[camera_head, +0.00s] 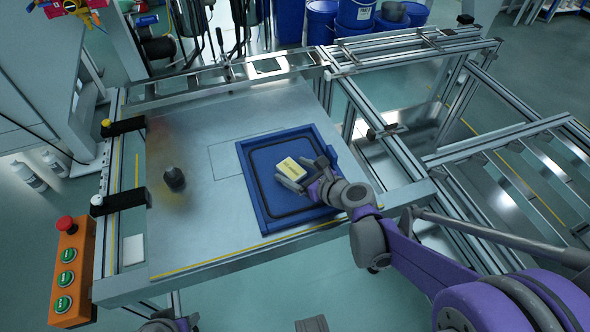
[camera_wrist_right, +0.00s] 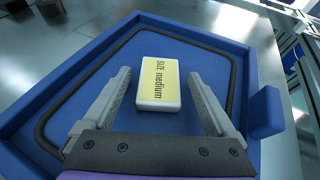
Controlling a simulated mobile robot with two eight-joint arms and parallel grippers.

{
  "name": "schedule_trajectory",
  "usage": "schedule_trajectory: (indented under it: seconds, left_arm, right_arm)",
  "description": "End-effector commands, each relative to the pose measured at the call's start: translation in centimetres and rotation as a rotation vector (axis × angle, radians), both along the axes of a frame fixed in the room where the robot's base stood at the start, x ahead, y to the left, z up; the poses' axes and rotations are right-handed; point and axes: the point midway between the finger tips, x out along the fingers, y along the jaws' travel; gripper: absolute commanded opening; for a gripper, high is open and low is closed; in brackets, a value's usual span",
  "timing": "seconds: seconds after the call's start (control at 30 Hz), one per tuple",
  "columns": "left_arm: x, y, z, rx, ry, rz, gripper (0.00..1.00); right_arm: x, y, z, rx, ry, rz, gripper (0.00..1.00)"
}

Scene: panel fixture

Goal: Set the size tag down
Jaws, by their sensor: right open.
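The size tag is a small white block with a yellow face reading "SIZE medium". In the right wrist view the size tag (camera_wrist_right: 158,84) lies flat on the floor of the blue tray, between the open fingers of my right gripper (camera_wrist_right: 160,98), with a gap on each side. In the head view the size tag (camera_head: 291,169) is on the blue tray (camera_head: 262,222), partly behind my right gripper (camera_head: 306,174). My left gripper's fingers are not in view.
A black cord or seal (camera_wrist_right: 49,112) runs around the inside of the tray. A dark knob-like object (camera_head: 174,178) stands on the metal table (camera_head: 205,220) left of the tray. An orange button box (camera_head: 72,272) is at the table's left edge. Metal rails (camera_head: 500,135) lie to the right.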

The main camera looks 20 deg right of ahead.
Motion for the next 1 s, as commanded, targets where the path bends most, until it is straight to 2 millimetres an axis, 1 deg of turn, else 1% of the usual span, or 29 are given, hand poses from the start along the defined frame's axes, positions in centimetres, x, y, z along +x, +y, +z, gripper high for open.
schedule_trajectory:
  seconds: [0.13,0.23,0.37,0.5,0.7,0.83,1.0]
  left_arm:
    - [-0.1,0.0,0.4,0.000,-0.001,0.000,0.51]
    - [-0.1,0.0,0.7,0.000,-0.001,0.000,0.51]
    - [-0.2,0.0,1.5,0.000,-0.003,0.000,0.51]
    - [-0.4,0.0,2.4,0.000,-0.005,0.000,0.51]
    - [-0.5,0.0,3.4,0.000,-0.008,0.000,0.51]
    - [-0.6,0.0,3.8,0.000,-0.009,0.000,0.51]
    - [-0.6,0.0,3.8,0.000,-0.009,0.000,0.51]
  right_arm:
    - [0.0,0.0,0.5,0.000,0.000,0.000,0.92]
    - [-1.1,-0.6,0.9,0.000,0.000,-0.003,0.92]
    - [-3.3,-1.6,2.0,-0.001,0.000,-0.005,0.92]
    - [-5.9,-2.8,3.3,-0.001,0.000,-0.005,0.92]
    - [-8.9,-4.1,4.5,-0.001,0.000,-0.003,0.92]
    - [-9.8,-4.5,4.9,-0.001,0.000,-0.002,0.92]
    - [-10.1,-4.6,4.9,0.000,0.000,0.000,0.92]
